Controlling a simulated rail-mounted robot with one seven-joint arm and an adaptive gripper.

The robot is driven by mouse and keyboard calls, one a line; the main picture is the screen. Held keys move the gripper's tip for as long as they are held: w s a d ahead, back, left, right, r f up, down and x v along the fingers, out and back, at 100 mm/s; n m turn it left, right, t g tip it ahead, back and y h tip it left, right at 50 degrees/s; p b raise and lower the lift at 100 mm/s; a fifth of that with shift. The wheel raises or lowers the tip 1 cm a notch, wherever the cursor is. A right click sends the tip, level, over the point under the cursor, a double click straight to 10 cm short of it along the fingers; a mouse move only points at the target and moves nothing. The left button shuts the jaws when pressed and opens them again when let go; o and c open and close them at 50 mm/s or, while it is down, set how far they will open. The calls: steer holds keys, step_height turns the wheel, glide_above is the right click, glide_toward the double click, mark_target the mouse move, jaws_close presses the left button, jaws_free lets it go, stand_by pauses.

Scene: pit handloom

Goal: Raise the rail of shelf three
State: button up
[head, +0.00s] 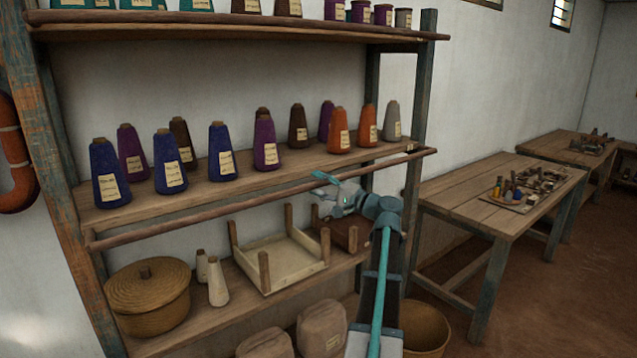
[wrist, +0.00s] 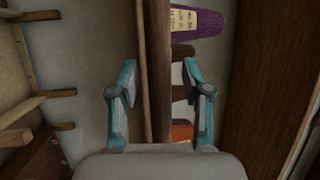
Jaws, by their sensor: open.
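A long round wooden rail (head: 270,200) runs along the front of the middle shelf (head: 235,180), which holds several cones of yarn. The rail sits low, about level with the shelf's front edge. My gripper (head: 320,188) is in front of the rail's right half. In the wrist view, my gripper (wrist: 160,95) is open, with one finger on each side of a dark bar, apparently the rail (wrist: 158,70). Gaps show between the bar and both fingers, and nothing is gripped. The palm hides the bar's lower part in that view.
Another rail (head: 240,29) fronts the shelf above. Below are a lidded basket (head: 150,305), pale cones and an upturned-legged wooden tray (head: 280,262). In the wrist view a purple cone (wrist: 196,22) stands close behind the bar. A table (head: 490,185) is at right.

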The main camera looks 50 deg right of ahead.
steer(key=shift+w, duration=0.15)
steer(key=shift+c, duration=0.4)
jaws_close()
steer(key=shift+d+r, duration=0.1)
steer(key=shift+r, duration=0.05)
